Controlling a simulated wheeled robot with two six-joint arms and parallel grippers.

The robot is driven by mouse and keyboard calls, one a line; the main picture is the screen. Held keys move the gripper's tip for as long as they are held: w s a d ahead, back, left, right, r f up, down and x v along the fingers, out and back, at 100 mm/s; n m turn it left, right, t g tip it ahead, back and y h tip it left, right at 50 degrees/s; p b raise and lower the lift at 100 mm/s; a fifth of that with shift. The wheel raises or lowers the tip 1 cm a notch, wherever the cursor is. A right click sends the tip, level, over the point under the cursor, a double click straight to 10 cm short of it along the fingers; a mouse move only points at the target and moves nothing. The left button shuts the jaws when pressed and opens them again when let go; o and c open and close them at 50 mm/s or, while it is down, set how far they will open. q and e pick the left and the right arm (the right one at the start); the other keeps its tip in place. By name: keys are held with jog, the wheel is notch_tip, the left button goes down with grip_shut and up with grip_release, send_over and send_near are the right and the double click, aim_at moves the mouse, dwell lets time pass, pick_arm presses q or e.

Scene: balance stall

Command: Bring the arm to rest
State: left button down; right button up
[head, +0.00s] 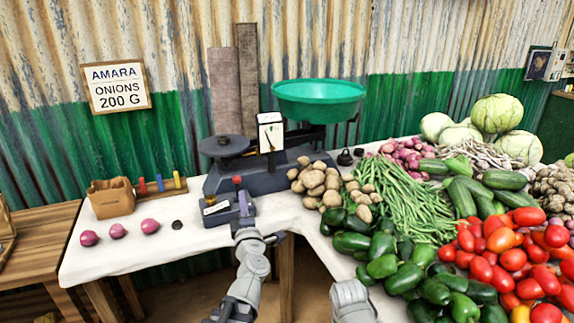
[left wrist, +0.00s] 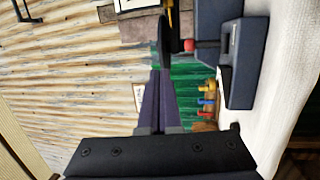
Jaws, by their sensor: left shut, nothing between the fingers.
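My left arm (head: 250,262) reaches up from the bottom middle in the head view. Its dark left gripper (head: 243,204) is over the table's front part, overlapping a small dark blue box (head: 215,211) in the picture. In the left wrist view the two navy fingers of the left gripper (left wrist: 160,76) lie together, shut with nothing between them. A grey link of my right arm (head: 352,300) shows at the bottom; the right gripper is out of sight.
The balance (head: 268,172) with a green pan (head: 318,98) stands behind. Potatoes (head: 316,181), beans and peppers crowd the right. Onions (head: 150,226), a brown bag (head: 111,198) and coloured pegs (head: 160,184) lie left. White cloth (head: 100,260) is bare at the front left.

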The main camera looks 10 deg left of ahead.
pick_arm(q)
jog(key=d+r+m+g+h+p, duration=0.2)
jog(key=d+m+g+h+p, duration=0.2)
jog(key=d+m+h+p, duration=1.25)
jog(key=s+d+f+m+g+y+p, duration=0.1)
jog(key=s+d+f+m+g+y, duration=0.3)
jog(key=s+d+g, duration=0.5)
jog(key=s+a+r+m+g+y+p, duration=0.1)
jog(key=s+a+m+g+y+p, duration=0.1)
jog(key=s, duration=0.5)
jog(key=s+a+m+g+y+p, duration=0.3)
jog(key=s+a+p, duration=0.1)
jog(key=s+p, duration=0.2)
jog(key=shift+s+r+m+g+y, duration=0.35)
jog(key=shift+s+r+g, duration=0.05)
jog(key=shift+s, duration=0.35)
